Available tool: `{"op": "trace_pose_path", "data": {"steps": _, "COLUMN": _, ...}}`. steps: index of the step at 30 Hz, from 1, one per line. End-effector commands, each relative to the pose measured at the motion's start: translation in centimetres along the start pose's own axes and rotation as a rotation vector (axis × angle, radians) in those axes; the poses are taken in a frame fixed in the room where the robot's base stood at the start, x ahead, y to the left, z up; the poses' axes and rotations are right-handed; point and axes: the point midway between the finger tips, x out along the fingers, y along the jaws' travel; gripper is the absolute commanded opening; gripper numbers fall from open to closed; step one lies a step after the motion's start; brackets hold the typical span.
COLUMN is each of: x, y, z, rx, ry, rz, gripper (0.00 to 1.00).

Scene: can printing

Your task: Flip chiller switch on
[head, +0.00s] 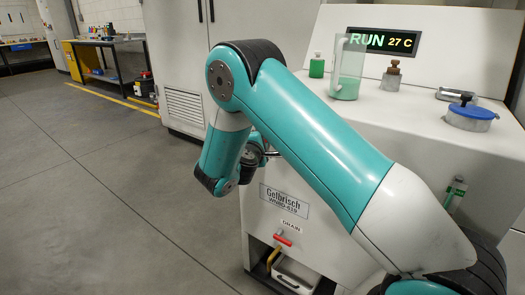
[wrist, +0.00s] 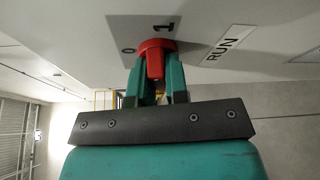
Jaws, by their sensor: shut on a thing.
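A red rotary switch (wrist: 155,50) sits on a pale panel in the wrist view, with a grey plate (wrist: 125,28) marked 0 and 1 around it. A RUN label (wrist: 229,46) is to its right. My gripper (wrist: 155,72) is shut on the red switch handle, with one green finger on each side. I cannot tell whether the handle points to 0 or 1. In the head view the switch is not visible, and my arm hides part of the white machine (head: 262,222).
On the machine top stand a clear beaker with green liquid (head: 347,75), a small green bottle (head: 317,66), a brown-capped bottle (head: 391,77) and a blue-lidded tub (head: 470,117). A red drain valve (head: 283,240) is low on its front. The floor (head: 90,190) at left is clear.

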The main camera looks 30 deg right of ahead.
Motion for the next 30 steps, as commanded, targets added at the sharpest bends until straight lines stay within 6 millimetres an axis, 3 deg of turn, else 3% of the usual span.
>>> {"op": "trace_pose_path", "data": {"steps": 12, "x": -0.12, "y": -0.23, "z": -0.38, "rx": 0.220, "ry": 0.010, "rz": 0.093, "gripper": 0.00}}
{"op": "trace_pose_path", "data": {"steps": 30, "x": -0.14, "y": 0.05, "z": -0.31, "rx": 0.266, "ry": 0.011, "rz": 0.110, "gripper": 0.00}}
